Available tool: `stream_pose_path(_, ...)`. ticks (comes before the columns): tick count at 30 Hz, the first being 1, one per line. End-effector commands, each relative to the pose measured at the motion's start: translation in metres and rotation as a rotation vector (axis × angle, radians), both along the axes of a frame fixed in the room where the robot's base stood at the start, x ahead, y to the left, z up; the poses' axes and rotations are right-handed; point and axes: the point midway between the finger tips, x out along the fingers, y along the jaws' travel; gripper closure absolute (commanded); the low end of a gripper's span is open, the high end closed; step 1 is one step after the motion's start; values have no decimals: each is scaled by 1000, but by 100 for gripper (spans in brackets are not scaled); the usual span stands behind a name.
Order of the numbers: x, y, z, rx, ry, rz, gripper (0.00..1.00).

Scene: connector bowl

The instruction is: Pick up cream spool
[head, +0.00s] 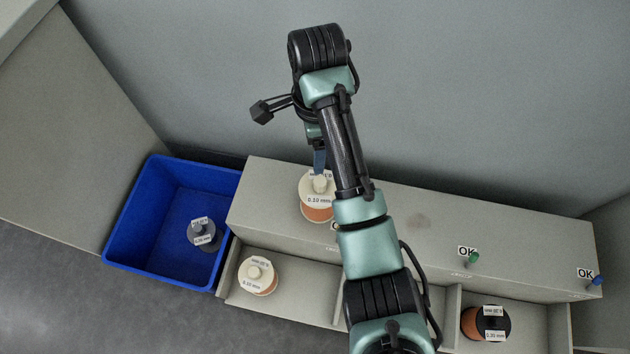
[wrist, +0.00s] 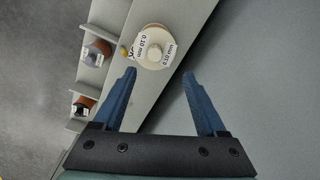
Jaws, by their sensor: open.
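A cream spool (head: 312,210) with orange winding and white labels stands on top of the long grey shelf, partly behind my arm. In the wrist view this cream spool (wrist: 154,50) lies just past the fingertips, roughly centred between them. My gripper (wrist: 158,75) is open and empty, its two blue fingers apart. In the head view my gripper (head: 320,162) is over the far side of that spool, with only a bit of blue finger showing. A second cream spool (head: 257,286) with orange winding stands in the left lower compartment.
A blue bin (head: 125,225) at the left holds a grey spool (head: 206,240). A black spool (head: 470,323) with orange winding stands in the right lower compartment. Green (head: 474,257) and blue (head: 597,281) pegs with OK labels are on the shelf's right half. My arm hides the middle.

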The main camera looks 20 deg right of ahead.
Motion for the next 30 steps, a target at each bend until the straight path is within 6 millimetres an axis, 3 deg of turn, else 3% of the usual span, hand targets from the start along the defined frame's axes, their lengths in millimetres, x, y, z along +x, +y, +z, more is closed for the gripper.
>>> stream_pose_path(12,-9,-3,-70,6,40,-35,26)
stream_pose_path(20,-8,-4,-90,7,36,-34,26)
stream_pose_path(30,-9,-11,-133,4,35,-32,26)
